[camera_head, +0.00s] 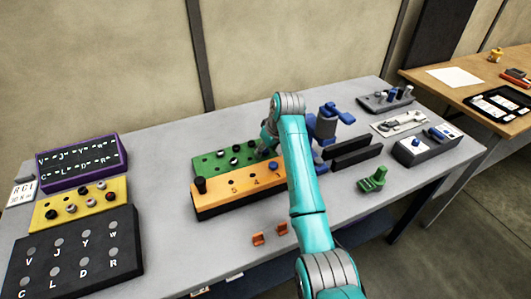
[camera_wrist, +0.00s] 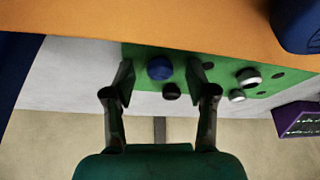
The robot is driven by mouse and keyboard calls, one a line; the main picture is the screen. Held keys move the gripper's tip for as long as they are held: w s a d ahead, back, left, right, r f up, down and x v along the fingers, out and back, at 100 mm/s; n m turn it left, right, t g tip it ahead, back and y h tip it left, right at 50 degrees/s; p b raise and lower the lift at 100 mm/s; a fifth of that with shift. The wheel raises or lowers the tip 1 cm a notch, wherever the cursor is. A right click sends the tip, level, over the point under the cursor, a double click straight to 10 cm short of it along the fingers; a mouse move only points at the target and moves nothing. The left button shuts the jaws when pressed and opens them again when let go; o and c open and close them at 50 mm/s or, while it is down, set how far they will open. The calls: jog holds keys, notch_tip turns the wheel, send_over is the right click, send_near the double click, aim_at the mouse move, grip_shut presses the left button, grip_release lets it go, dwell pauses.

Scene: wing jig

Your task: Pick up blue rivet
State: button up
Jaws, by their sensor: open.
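In the wrist view a blue rivet (camera_wrist: 159,68) with a round head stands in the green block (camera_wrist: 142,50), near its edge. My gripper (camera_wrist: 161,76) is open, with one finger on each side of this rivet; I cannot tell whether either finger touches it. A second, larger-looking blue round piece (camera_wrist: 298,24) shows at the upper right of the wrist view, by the orange block (camera_wrist: 200,20). In the head view a blue piece (camera_head: 273,165) shows at the orange block (camera_head: 215,200), and my arm hides the right end of the green block (camera_head: 200,165).
Silver and black rivets (camera_wrist: 249,77) stand in the green block beside the fingers. A blue fixture (camera_head: 327,122) and black bars (camera_head: 352,150) stand right of my arm. The yellow block (camera_head: 80,203) and purple panel (camera_head: 78,163) lie left.

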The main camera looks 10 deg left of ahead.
aim_at(267, 151)
jog(key=c, duration=1)
jog(key=shift+r, duration=0.15)
jog(key=shift+c, duration=0.2)
notch_tip(267, 151, up, 10)
